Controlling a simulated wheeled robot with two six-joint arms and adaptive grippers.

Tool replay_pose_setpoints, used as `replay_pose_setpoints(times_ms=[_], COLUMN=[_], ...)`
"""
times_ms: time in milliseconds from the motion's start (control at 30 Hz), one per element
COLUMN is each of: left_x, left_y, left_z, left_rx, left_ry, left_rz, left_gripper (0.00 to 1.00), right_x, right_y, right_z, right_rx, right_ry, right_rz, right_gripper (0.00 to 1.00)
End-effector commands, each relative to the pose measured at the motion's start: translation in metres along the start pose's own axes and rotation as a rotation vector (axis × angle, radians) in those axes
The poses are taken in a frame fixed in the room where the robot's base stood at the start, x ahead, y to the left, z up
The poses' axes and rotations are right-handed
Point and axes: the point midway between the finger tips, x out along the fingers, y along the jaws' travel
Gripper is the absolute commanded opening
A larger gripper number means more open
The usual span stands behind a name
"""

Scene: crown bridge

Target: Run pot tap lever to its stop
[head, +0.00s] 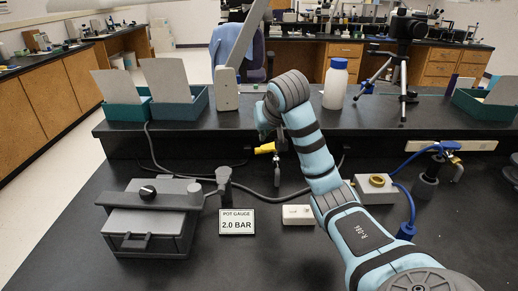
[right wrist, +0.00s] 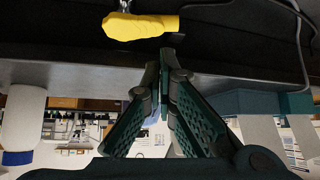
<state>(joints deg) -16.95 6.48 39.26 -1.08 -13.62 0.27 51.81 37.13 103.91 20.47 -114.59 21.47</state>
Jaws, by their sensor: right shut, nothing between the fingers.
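A yellow tap lever (head: 265,148) shows just above the bench at the foot of the raised back shelf. It also shows in the right wrist view (right wrist: 140,27), lying roughly level, with a metal part above it. My right gripper (head: 280,146) is close beside the lever, in front of the shelf. In the right wrist view its fingers (right wrist: 165,60) are shut and empty. The fingertips lie just below the lever's right end in that picture; I cannot tell whether they touch. The gauge sign (head: 237,222) reads 2.0 BAR. My left gripper is out of view.
A grey lidded box (head: 150,222) stands at left, and a white block (head: 298,214) is near the sign. A blue-levered tap (head: 446,146) with blue hose stands at right. A white bottle (head: 336,84) and teal trays (head: 180,106) sit on the shelf. A dark cable crosses the bench.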

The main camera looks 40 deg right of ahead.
Motion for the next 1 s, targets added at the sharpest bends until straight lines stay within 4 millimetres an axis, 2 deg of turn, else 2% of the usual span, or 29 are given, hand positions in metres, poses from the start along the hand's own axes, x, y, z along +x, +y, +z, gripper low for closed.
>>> replay_pose_setpoints(times_ms=[33,100,233,400,867,1000], left_x=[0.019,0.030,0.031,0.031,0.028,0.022], left_y=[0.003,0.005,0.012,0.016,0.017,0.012], left_z=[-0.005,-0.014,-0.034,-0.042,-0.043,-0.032], left_rx=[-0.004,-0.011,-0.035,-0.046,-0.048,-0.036], left_ry=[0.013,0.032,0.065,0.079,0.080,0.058], left_rz=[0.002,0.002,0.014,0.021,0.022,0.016], left_gripper=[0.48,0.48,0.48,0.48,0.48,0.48], right_x=[0.013,0.021,0.043,0.059,0.062,0.061], right_y=[-0.001,-0.001,-0.002,-0.002,-0.004,-0.012], right_z=[0.007,0.007,0.004,0.001,-0.001,-0.002], right_rx=[0.002,-0.001,-0.003,-0.004,-0.008,-0.031], right_ry=[0.001,-0.001,-0.003,-0.002,-0.001,-0.002], right_rz=[-0.002,-0.003,-0.003,-0.003,-0.006,-0.027], right_gripper=[0.00,0.00,0.00,0.00,0.00,0.00])
